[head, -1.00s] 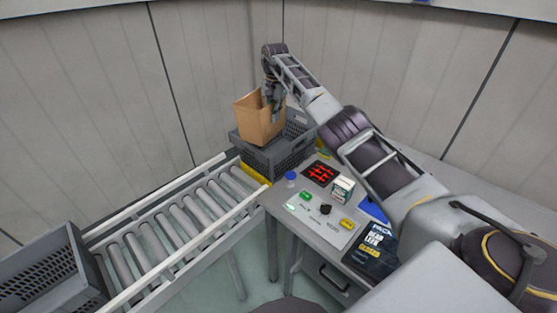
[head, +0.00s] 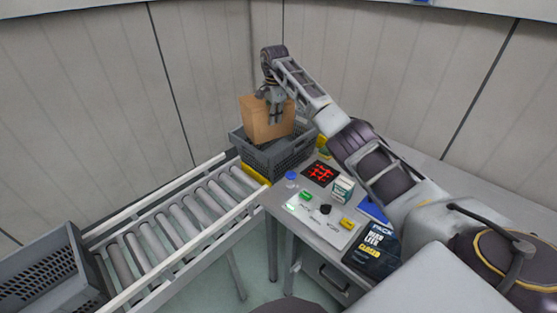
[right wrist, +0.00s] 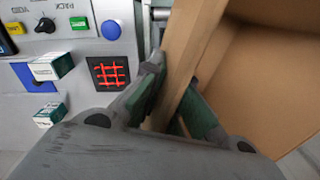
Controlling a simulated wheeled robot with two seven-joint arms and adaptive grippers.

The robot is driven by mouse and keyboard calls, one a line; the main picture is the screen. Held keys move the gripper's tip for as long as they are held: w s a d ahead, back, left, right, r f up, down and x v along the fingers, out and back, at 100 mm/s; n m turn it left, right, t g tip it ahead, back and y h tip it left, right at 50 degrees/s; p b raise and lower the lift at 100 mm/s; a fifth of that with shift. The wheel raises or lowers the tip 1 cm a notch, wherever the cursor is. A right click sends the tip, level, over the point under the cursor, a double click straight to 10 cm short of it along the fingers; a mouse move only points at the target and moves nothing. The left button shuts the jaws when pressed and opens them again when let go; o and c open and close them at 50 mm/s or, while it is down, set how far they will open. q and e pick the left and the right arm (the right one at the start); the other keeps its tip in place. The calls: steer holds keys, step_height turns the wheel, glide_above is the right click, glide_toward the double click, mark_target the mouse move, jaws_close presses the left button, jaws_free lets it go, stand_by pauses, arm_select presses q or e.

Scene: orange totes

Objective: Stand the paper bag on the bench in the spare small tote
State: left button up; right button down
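The brown paper bag (head: 262,119) is nearly upright at the far end of the bench, over the opening of a small grey tote (head: 278,161). Its lower end shows within the tote's rim; I cannot tell whether it touches the floor. My right gripper (head: 275,115) is shut on the bag's wall from the near right side. In the right wrist view the green-padded fingers (right wrist: 175,105) pinch the bag's edge, and the open bag (right wrist: 265,75) fills the right side. My left gripper is not in view.
The bench's control panel (head: 322,222) has buttons, a red-lit grid display (head: 320,174) and a small box (head: 342,189). A black pack (head: 371,254) lies at the near edge. A roller conveyor (head: 175,230) runs left, with another grey tote (head: 45,275) at its near end.

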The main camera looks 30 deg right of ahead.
steer(key=s+d+f+m, duration=0.2)
steer(key=s+d, duration=0.2)
steer(key=s, duration=0.4)
steer(key=s+d+f+m, duration=0.3)
steer(key=s+d, duration=0.2)
steer(key=s, duration=0.4)
steer(key=shift+d+m, duration=0.2)
steer(key=shift+m, duration=0.1)
stand_by(1.2)
steer(key=shift+w+r, duration=0.1)
steer(key=shift+w, duration=0.05)
